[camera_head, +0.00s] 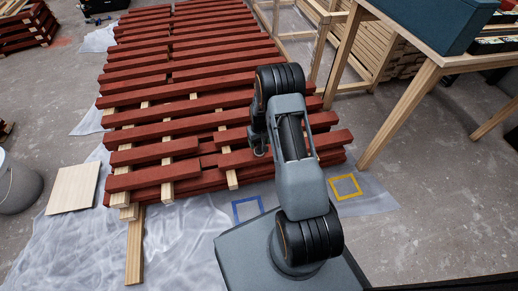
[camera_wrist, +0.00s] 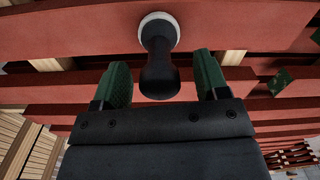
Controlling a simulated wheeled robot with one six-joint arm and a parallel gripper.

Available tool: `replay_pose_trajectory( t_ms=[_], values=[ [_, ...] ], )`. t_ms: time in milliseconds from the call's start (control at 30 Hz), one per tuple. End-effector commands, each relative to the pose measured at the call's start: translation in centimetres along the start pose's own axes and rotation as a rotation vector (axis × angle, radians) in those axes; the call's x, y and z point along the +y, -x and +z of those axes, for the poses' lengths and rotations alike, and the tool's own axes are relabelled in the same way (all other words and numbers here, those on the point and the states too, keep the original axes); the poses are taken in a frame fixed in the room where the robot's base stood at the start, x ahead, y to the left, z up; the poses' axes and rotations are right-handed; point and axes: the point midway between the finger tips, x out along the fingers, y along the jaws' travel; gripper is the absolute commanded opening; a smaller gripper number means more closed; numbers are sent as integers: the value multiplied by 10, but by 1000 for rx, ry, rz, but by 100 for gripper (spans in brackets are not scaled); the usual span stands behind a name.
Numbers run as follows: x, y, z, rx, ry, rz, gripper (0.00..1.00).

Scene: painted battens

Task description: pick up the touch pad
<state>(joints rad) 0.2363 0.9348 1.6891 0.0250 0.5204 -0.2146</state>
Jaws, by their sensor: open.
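The likely touch pad (camera_wrist: 160,78) is a dark knobbed handle with a white round end, seen in the wrist view against the red battens. My gripper (camera_wrist: 160,63) is open, with one green-padded finger on each side of the handle. Gaps show between the handle and both fingers, so it is not gripped. In the head view my arm reaches over the right part of the batten stack, and it hides the pad and most of the gripper.
Red battens (camera_head: 190,88) lie in a crosswise stack on pale spacers. A bench (camera_head: 440,60) with a teal box (camera_head: 430,18) stands at right. A grey bucket (camera_head: 18,185) and a plywood square (camera_head: 73,188) are at left. Blue (camera_head: 247,208) and yellow (camera_head: 345,187) outlines mark the sheeted floor.

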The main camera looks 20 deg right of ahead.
Motion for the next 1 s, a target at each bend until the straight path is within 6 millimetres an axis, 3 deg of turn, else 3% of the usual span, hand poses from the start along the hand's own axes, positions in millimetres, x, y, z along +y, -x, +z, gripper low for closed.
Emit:
replay_pose_trajectory(
  t_ms=[67, 600, 1000],
  values=[
    [0, 1, 0, 0, 0, 0, 67],
    [0, 1, 0, 0, 0, 0, 15],
    [0, 10, 0, 2, 0, 0, 13]
  ],
)
